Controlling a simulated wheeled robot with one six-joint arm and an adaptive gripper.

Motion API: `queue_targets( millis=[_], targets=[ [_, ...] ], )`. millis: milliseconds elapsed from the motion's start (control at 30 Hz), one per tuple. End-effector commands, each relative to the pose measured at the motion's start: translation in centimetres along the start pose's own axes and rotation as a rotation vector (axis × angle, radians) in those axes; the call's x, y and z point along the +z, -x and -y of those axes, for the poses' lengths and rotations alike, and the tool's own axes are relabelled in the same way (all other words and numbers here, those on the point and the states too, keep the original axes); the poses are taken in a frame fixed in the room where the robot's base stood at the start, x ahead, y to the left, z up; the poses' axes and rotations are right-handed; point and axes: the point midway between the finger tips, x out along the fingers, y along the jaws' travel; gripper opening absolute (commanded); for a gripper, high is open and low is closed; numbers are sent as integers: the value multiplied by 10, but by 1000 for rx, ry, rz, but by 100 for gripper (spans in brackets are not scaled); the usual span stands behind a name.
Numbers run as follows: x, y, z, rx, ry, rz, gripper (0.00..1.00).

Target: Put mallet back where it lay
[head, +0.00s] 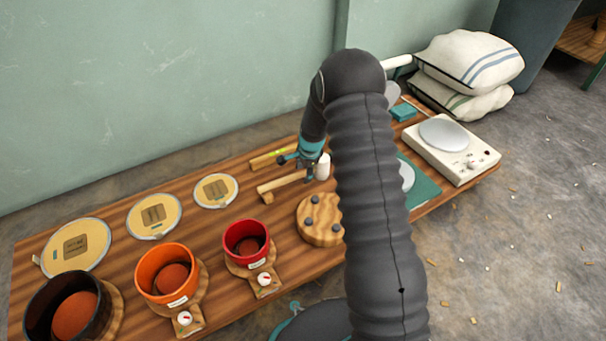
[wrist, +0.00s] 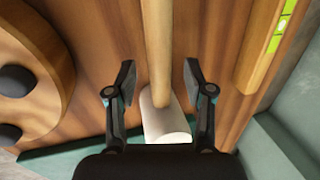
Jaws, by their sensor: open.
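The mallet has a pale wooden handle (head: 284,184) and a white cylindrical head (head: 322,168). It seems to lie on the wooden bench (head: 235,205), with the handle pointing left in the head view. My gripper (head: 298,164) is over the mallet near its head. In the wrist view my gripper (wrist: 159,76) is open, with one finger on each side of the mallet and a gap to the handle (wrist: 158,45) on both sides. The white head (wrist: 165,122) shows between the finger bases, its near end partly hidden by my gripper's body.
A wooden level (head: 268,158) lies behind the mallet. A round wooden disc (head: 318,220) with dark knobs is in front. Left are red (head: 246,243) and orange (head: 166,272) pots and round skins (head: 155,215). A scale (head: 452,150) stands right. My arm hides part of the bench.

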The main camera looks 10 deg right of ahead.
Motion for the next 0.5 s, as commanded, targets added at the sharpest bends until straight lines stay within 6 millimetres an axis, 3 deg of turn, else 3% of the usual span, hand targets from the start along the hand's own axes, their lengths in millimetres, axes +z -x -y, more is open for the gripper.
queue_targets(
  millis=[300, 500],
  targets=[
    [0, 64, 1, -4, 1, -1, 53],
    [0, 90, 0, -2, 1, -1, 53]
  ],
)
